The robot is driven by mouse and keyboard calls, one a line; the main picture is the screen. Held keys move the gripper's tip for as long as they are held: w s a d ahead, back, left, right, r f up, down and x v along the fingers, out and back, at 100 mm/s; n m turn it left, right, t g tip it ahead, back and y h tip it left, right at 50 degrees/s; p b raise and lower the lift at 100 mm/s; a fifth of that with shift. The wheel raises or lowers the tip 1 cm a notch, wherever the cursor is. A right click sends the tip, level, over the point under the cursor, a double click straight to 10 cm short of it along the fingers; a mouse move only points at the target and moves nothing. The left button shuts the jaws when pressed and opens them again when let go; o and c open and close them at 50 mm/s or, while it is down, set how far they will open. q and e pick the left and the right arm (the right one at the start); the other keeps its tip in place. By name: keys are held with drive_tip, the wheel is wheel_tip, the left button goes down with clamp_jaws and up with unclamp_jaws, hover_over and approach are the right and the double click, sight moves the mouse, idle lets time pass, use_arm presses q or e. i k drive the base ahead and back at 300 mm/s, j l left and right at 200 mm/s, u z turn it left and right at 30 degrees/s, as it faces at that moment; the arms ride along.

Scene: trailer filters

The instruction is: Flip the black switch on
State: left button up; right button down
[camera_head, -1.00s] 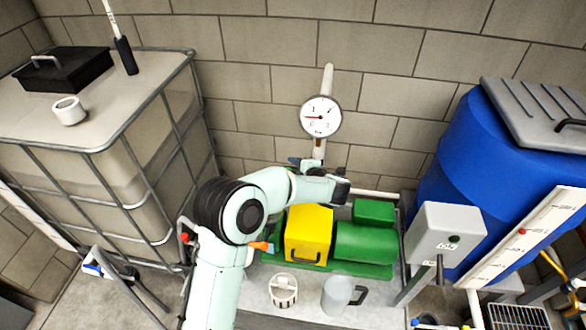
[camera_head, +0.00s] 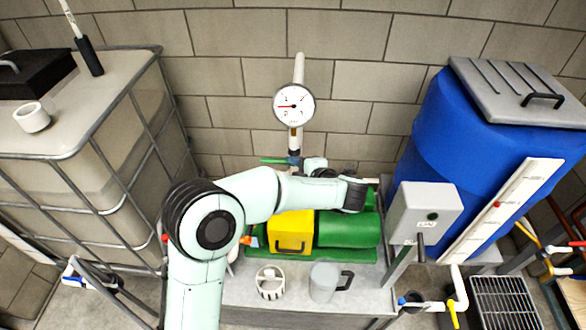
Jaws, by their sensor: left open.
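A grey control box (camera_head: 424,210) stands on a post at the right of the bench. Its front carries a small dark round knob and a label too small to read for sure. A black lever (camera_head: 421,244), which looks like the switch, hangs down below the box's front. My left gripper (camera_head: 356,194) is at the end of my pale green arm, above the green motor and to the left of the box, apart from it. Its fingers are dark and hard to make out; it is open and no object shows in it. My right gripper is not in view.
A yellow box (camera_head: 291,234) and a green motor (camera_head: 345,230) sit on the bench below my arm. A white basket (camera_head: 270,284) and a grey jug (camera_head: 323,283) stand in front. A blue tank (camera_head: 455,135) is behind the box; a gauge (camera_head: 294,105) rises behind my arm.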

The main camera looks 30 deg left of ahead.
sight(421, 256)
drive_tip(key=k, duration=1)
